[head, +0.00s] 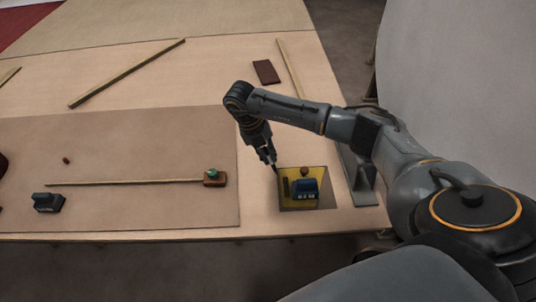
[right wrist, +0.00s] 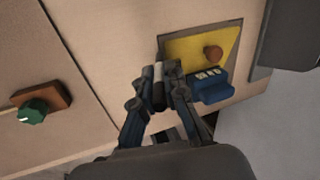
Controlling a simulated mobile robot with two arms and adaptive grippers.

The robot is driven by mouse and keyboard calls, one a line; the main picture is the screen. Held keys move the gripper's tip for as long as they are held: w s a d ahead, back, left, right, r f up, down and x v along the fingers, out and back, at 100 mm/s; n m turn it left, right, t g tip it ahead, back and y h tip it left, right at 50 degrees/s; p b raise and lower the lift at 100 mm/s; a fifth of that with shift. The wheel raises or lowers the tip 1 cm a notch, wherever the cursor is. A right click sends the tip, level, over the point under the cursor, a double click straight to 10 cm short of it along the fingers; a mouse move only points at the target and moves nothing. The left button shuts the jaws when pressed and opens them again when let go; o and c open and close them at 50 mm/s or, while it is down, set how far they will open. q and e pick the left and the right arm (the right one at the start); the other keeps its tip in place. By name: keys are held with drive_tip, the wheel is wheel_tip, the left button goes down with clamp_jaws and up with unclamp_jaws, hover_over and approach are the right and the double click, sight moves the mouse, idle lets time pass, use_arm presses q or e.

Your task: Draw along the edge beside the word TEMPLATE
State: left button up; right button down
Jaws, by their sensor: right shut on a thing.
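A yellow template plate (head: 291,199) lies on a dark square sheet (head: 329,203) near the table's front edge. It carries a brown round knob (head: 304,171) and a blue block (head: 306,189) with pale marks. The plate also shows in the right wrist view (right wrist: 190,50). I cannot read the word TEMPLATE. My right gripper (head: 267,156) is at the plate's upper left side. It is shut on a slim dark-and-white marking tool (right wrist: 158,74), mostly hidden by the fingers. I cannot tell whether its tip touches the sheet. My left gripper is not in view.
A large brown sheet (head: 120,145) covers the table's left part. On it lie a long strip (head: 130,182), a brown block with a green knob (head: 214,178) and a dark block (head: 47,202). Wooden battens (head: 128,73) and a dark red block (head: 266,71) lie farther back.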

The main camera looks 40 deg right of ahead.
drive_tip(key=shift+s+a, duration=0.1)
drive_tip(key=shift+s, duration=0.05)
drive_tip(key=shift+s+a+p, duration=0.3)
drive_tip(key=shift+s+p, duration=0.25)
drive_tip(key=shift+p, duration=0.05)
drive_tip(key=shift+s+a+p, duration=0.45)
drive_tip(key=shift+s+p, duration=0.05)
drive_tip(key=shift+s, duration=0.15)
drive_tip(key=shift+s+a+p, duration=0.35)
drive_tip(key=shift+s, duration=0.25)
drive_tip(key=shift+s+a, duration=0.1)
drive_tip(key=shift+s+a+p, duration=0.2)
drive_tip(key=shift+s+p, duration=0.1)
drive_tip(key=shift+p, duration=0.1)
drive_tip(key=shift+s+a, duration=0.1)
drive_tip(key=shift+s, duration=0.1)
